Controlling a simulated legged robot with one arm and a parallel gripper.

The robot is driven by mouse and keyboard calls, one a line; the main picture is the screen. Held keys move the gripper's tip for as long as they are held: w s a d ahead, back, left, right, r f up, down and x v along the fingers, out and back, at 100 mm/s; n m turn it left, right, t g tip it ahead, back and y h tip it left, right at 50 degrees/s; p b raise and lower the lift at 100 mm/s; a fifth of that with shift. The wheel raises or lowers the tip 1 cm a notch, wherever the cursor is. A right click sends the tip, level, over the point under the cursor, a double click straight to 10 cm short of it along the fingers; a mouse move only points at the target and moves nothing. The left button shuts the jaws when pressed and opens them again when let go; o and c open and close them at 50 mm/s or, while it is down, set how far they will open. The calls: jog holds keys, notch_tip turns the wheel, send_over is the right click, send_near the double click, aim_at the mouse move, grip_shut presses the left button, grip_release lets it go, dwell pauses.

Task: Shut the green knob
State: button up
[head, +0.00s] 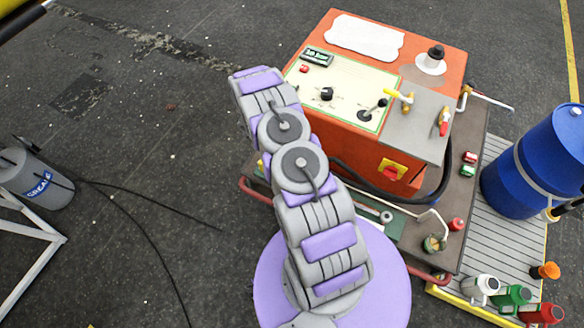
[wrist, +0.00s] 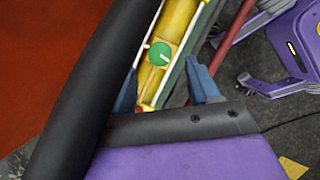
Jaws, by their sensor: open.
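The green knob (wrist: 160,53) shows in the wrist view as a small round green disc with a pale bar. It sits on a yellow cylinder (wrist: 178,22) inside a narrow tray-like frame with pale edges. My gripper (wrist: 162,72) is open, its two blue fingers apart at left and right. In the picture the knob lies just beyond the fingertips, between their lines, and nothing is seen held. I cannot tell how far the knob is in depth. In the head view I cannot make out the knob or my gripper; my grey and purple arm covers part of the machine.
An orange machine (head: 380,163) with a control panel stands right of my arm in the head view. A blue barrel (head: 535,165) and several coloured bottles (head: 515,295) stand further right. A grey grease bucket (head: 38,185) is at left. Dark floor between is mostly clear, with thin cables.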

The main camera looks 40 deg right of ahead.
jog(key=b+x, duration=0.1)
jog(key=x, duration=0.4)
jog(key=shift+f, duration=0.15)
jog(key=shift+c, duration=0.2)
jog(key=c, duration=1)
